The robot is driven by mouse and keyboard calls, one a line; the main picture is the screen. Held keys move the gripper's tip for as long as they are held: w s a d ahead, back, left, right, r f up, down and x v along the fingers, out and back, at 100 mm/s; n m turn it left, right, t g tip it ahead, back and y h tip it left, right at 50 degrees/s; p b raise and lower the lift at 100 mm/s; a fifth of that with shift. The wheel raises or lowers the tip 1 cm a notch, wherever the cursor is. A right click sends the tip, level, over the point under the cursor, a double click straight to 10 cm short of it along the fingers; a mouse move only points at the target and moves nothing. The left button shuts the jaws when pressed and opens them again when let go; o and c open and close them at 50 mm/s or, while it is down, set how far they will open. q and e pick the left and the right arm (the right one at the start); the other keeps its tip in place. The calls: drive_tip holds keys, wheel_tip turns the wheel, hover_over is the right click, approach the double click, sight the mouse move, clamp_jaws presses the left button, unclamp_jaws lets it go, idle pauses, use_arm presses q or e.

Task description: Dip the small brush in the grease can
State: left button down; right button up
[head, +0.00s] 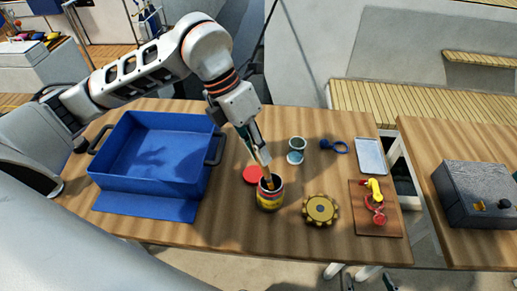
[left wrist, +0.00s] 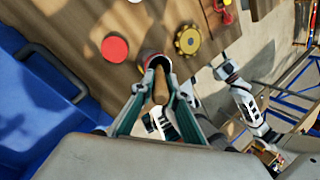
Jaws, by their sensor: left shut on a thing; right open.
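My left gripper (head: 260,151) is shut on the small brush (head: 264,166), which has a wooden handle and points steeply down. The grease can (head: 269,200), with a red and yellow label and dark open mouth, stands right below. The brush's lower end reaches the can's mouth in the head view; its bristles are hidden. In the left wrist view the brush handle (left wrist: 160,88) lies between the fingers, in line with the can rim (left wrist: 152,56). My right gripper (head: 351,271) shows only partly, low beyond the table's near edge, open and empty.
A red lid (head: 253,175) lies behind the can. A blue bin (head: 150,165) stands to the left. A brass gear (head: 320,209), a glass jar (head: 296,150), a blue ring-shaped item (head: 336,146), a metal tray (head: 370,155) and a board (head: 376,222) with red and yellow parts are to the right.

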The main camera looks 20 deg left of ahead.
use_arm(q)
drive_tip(key=shift+w+r+p, duration=0.1)
drive_tip(key=shift+r+p, duration=1.7)
drive_tip(key=shift+r, duration=1.65)
